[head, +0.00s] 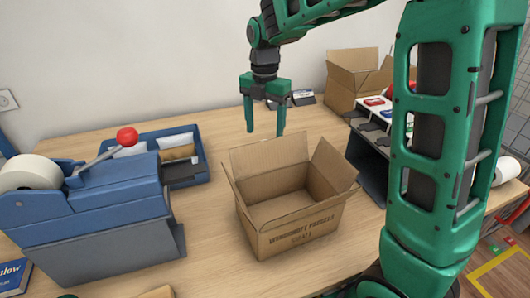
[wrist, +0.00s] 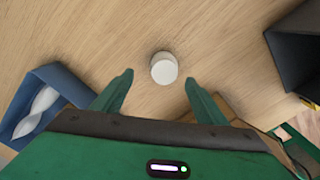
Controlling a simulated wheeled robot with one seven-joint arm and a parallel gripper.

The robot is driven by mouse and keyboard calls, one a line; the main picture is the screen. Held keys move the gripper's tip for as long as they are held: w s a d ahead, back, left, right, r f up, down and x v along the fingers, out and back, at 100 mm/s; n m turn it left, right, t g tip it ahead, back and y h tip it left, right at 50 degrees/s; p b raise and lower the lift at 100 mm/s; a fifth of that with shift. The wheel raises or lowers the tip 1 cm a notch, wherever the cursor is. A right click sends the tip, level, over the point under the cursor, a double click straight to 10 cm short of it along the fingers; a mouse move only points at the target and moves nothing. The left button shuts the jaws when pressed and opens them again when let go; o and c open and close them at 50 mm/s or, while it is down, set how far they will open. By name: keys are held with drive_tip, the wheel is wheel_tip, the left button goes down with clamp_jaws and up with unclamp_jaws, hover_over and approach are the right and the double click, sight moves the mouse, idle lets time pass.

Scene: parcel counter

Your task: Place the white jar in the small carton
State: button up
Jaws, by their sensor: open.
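The white jar (wrist: 163,68) stands on the wooden counter in the wrist view, seen from above, between and just beyond my fingertips. I cannot make it out in the head view, where the carton's raised flaps cover part of the counter. My gripper (head: 265,132) is open and empty, pointing down above the counter behind the small carton. The small carton (head: 291,237) stands open in the middle of the counter in the head view, flaps up, with printing on its front. I see nothing in the visible part of its inside.
A blue tape dispenser (head: 95,205) with a red-knobbed lever stands at left. Behind it is a blue tray (head: 203,165) holding items. A larger open carton (head: 345,92) stands at the back right, near a dark rack (head: 367,165). Bare counter lies between tray and carton.

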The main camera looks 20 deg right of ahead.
drive_tip(key=shift+s+d+f, duration=0.1)
drive_tip(key=shift+d+f, duration=0.1)
drive_tip(key=shift+f, duration=1.5)
drive_tip(key=shift+s+d+f, duration=0.1)
drive_tip(key=shift+d+f, duration=0.05)
drive_tip(key=shift+f, duration=1.55)
drive_tip(key=c, duration=1.3)
drive_tip(key=shift+c, duration=0.2)
drive_tip(key=shift+r, duration=0.2)
